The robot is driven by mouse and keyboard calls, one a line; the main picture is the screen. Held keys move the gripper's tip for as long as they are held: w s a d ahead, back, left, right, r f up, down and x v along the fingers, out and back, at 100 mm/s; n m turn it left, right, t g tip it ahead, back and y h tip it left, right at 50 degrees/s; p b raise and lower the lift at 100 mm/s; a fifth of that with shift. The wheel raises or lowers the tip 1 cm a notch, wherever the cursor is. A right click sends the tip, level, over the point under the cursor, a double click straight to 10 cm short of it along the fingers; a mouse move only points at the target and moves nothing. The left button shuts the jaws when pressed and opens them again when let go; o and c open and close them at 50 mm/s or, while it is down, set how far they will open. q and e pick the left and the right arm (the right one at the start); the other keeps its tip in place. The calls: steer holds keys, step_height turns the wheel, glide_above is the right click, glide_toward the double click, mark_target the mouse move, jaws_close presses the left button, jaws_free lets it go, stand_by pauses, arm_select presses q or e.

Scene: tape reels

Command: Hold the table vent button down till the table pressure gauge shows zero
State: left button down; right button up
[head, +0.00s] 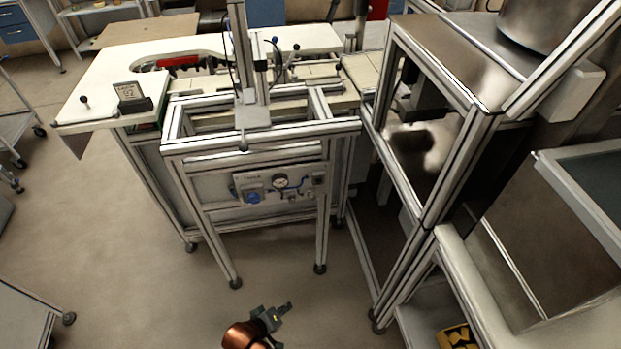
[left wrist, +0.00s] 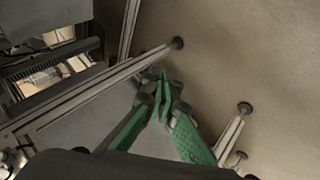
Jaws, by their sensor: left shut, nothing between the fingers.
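The table pressure gauge (head: 281,182) is a small round white dial with a dark rim on the pneumatic panel below the table frame. Its needle is too small to read. A blue round knob (head: 253,197) sits left of the gauge under a small label. Small fittings (head: 292,196) sit to its lower right; I cannot tell which part is the vent button. My left gripper (head: 288,307) is low in front of the table, well short of the panel. In the left wrist view its green fingers (left wrist: 160,92) are shut and empty. My right gripper is out of view.
The aluminium table frame (head: 262,132) stands around the panel, with legs on both sides. A tall shelf frame (head: 440,190) stands close on the right. The floor (head: 150,270) between my gripper and the table is clear.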

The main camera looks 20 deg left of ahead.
mark_target(319, 181)
arm_select(q)
steer(key=w+d+r+n+t+p, duration=0.2)
steer(key=w+r+n+p, duration=0.2)
steer(key=r, duration=0.6)
steer(key=w+d+r+n+t+p, duration=0.1)
steer(key=w+r+n+p, duration=0.3)
steer(key=w+r, duration=0.5)
steer(key=w+d+r+n+t+p, duration=0.2)
steer(key=w+r+p, duration=0.4)
steer(key=r, duration=0.6)
steer(key=w+n+t, duration=0.1)
steer(key=n, duration=0.1)
steer(key=shift+w+d+r+n+t+h, duration=0.2)
steer(key=shift+d+r+n+t+h, duration=0.1)
steer(key=shift+t+h, duration=0.1)
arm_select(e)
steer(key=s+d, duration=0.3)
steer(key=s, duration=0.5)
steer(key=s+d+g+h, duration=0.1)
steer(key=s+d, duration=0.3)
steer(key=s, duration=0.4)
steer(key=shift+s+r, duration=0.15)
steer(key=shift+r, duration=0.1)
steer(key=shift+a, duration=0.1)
